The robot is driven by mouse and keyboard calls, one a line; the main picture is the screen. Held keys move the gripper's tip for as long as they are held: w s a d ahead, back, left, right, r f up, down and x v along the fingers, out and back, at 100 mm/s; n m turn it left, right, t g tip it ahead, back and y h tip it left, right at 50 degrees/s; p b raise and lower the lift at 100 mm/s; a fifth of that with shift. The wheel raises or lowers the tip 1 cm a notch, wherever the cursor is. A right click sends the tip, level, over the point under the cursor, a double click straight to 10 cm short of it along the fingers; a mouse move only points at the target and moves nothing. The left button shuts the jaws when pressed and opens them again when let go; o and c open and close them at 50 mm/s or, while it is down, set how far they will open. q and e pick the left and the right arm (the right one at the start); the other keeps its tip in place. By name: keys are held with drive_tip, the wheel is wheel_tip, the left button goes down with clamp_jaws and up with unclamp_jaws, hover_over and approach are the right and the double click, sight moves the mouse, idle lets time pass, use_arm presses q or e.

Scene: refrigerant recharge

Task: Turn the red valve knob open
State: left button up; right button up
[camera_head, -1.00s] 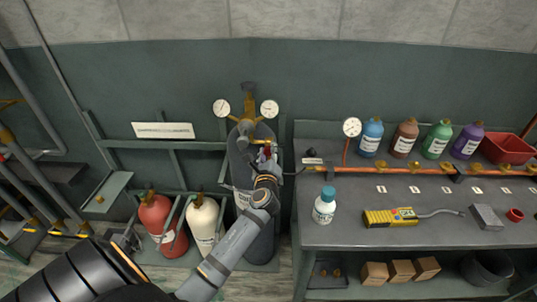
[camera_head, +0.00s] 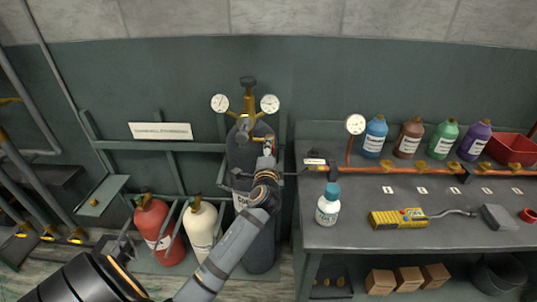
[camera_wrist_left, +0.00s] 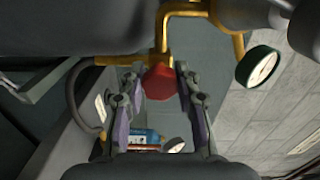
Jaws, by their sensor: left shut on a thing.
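The red valve knob (camera_wrist_left: 160,82) sits below the brass fitting (camera_wrist_left: 180,10) in the left wrist view, between my two fingertips. My left gripper (camera_wrist_left: 158,78) is shut on the knob. In the head view my left gripper (camera_head: 268,148) is at the neck of the tall dark grey cylinder (camera_head: 262,235), below its brass valve head and two gauges. There the gripper mostly hides the knob. How far the knob is turned cannot be told. My right gripper is not in view.
A red cylinder (camera_head: 155,225) and a cream cylinder (camera_head: 201,222) stand left of the tall one. Pipes stand at far left.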

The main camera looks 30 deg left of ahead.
use_arm(q)
drive_tip(key=n+b, duration=0.1)
drive_tip(key=n, duration=0.2)
drive_tip(key=n+b, duration=0.1)
drive_tip(key=shift+f+b, duration=0.25)
drive_tip(key=shift+b, duration=0.05)
drive_tip(key=shift+n+b, duration=0.9)
drive_tip(key=shift+n, duration=0.9)
drive_tip(key=o, duration=1.2)
drive_tip(key=shift+r, duration=0.1)
drive_tip(key=shift+c, duration=0.2)
